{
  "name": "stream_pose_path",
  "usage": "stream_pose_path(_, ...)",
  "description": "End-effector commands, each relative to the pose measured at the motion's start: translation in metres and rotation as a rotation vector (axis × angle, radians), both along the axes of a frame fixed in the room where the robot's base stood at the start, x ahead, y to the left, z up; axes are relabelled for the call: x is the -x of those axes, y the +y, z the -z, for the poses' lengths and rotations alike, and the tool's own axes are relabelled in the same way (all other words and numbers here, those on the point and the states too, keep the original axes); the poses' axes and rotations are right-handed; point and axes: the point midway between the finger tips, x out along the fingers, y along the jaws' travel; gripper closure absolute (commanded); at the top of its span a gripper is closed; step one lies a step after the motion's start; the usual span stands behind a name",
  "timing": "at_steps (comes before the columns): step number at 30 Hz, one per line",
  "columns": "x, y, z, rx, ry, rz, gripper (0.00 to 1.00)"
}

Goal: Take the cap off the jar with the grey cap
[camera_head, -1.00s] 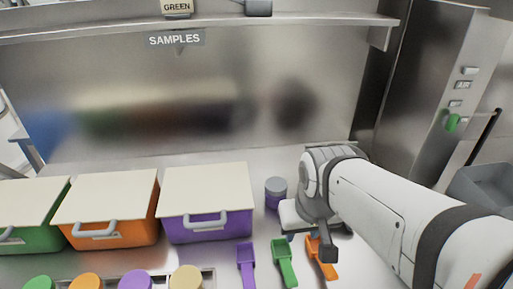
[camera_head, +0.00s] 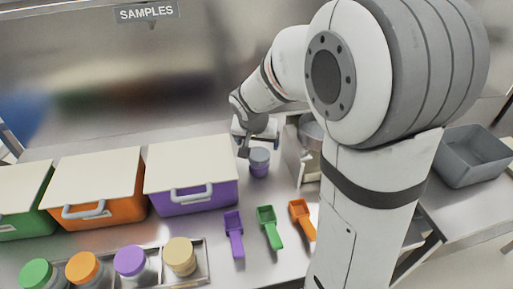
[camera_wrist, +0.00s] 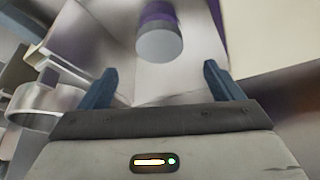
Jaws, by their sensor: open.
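The jar with the grey cap (camera_head: 259,162) stands on the steel counter, right of the purple bin. Its body looks purple. In the wrist view the grey cap (camera_wrist: 160,43) shows beyond and between my fingertips, apart from them, with the purple body above it. My gripper (camera_head: 246,146) is beside the jar at its upper left in the head view. It is open and empty; both blue-grey fingers (camera_wrist: 158,84) show wide apart in the wrist view. The contact side of the fingers is hard to see in the head view.
Purple (camera_head: 191,177), orange (camera_head: 98,188) and green (camera_head: 22,201) lidded bins stand at left. Purple, green and orange scoops (camera_head: 270,228) lie in front of the jar. Several capped jars sit in a front rack (camera_head: 207,262). A grey bin (camera_head: 474,157) is at far right.

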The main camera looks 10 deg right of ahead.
Motion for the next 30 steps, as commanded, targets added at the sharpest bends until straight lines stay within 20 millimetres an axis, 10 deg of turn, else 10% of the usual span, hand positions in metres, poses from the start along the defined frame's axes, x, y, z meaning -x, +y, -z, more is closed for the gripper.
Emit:
stream_pose_path(15,-0.018,-0.008,0.063,0.000,0.004,-0.001,0.14)
stream_pose_path(30,-0.019,-0.008,0.066,-0.001,0.002,-0.002,0.30)
